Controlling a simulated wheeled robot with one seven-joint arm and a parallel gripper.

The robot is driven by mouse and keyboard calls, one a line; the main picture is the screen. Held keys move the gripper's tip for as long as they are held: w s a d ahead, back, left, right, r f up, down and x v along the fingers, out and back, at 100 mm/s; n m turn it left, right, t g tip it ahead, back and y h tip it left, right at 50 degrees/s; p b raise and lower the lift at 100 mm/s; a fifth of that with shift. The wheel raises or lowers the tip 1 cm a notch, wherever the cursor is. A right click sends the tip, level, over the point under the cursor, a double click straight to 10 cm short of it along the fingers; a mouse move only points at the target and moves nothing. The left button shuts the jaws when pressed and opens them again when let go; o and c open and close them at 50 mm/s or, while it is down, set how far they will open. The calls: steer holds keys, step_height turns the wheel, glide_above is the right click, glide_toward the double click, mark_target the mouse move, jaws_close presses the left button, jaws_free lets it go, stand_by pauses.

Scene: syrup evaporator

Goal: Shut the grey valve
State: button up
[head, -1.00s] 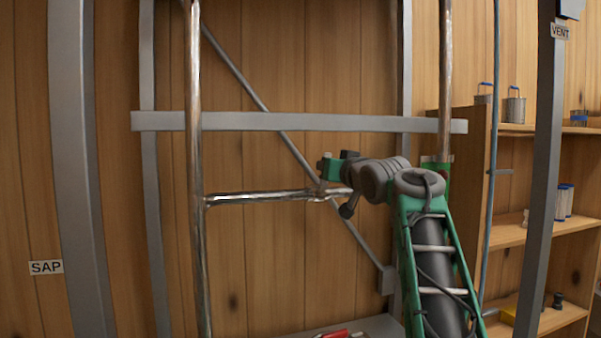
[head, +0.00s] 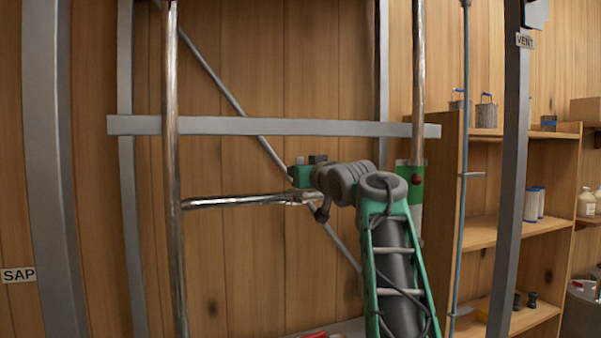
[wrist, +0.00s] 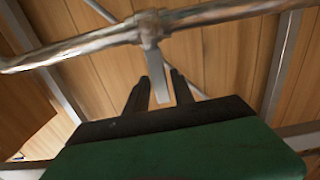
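The grey valve (wrist: 153,62) shows in the wrist view as a flat grey lever on a fitting of a shiny horizontal pipe. The lever hangs from the pipe towards my gripper. My gripper (wrist: 160,76) has its two dark fingers apart, one on each side of the lever's lower part, and the lever lies between them. I cannot tell whether either finger touches it. In the head view my gripper's green body (head: 301,175) is just above the horizontal pipe (head: 240,201); the fingers and lever cannot be made out there.
A grey crossbar (head: 270,126) runs above my arm, and a vertical pipe (head: 172,230) stands at left. A green-marked vertical pipe (head: 418,90) is behind my arm at right. Wooden shelves (head: 490,235) and a grey post (head: 510,150) stand further right.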

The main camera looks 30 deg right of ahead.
steer(key=shift+o, duration=1.1)
steer(key=s+a+b, duration=0.1)
steer(key=s+b, duration=0.1)
steer(key=s, duration=0.5)
steer(key=shift+s+b, duration=0.35)
